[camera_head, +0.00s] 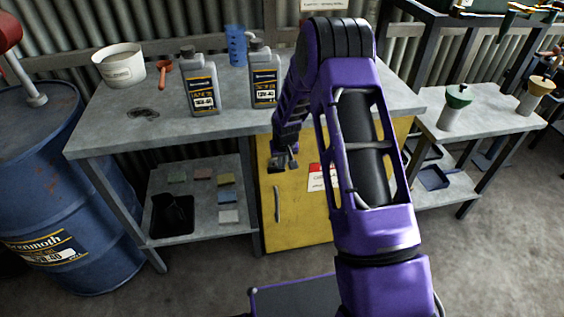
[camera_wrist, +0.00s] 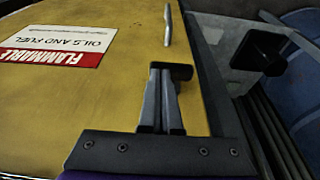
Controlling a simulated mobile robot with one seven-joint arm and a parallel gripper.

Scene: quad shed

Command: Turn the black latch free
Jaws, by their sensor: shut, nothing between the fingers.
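The black latch (camera_wrist: 181,71) appears as a short dark bar at my fingertips in the wrist view. It lies across the yellow door (camera_wrist: 110,100), close to the door's edge. My gripper (camera_wrist: 160,85) is shut and empty, with its grey fingers together and reaching to the bar; whether they touch it I cannot tell. In the head view my gripper (camera_head: 285,163) is in front of the yellow cabinet (camera_head: 290,215), near its upper left, and the latch cannot be made out there. A metal handle (camera_head: 277,204) is below my gripper; it also shows in the wrist view (camera_wrist: 168,25).
A grey workbench (camera_head: 130,112) with two oil bottles (camera_head: 200,88) (camera_head: 264,80) spans above the cabinet. A shelf (camera_head: 205,222) with small coloured blocks is at the left. A blue drum (camera_head: 65,190) stands farther left. Open floor lies in front.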

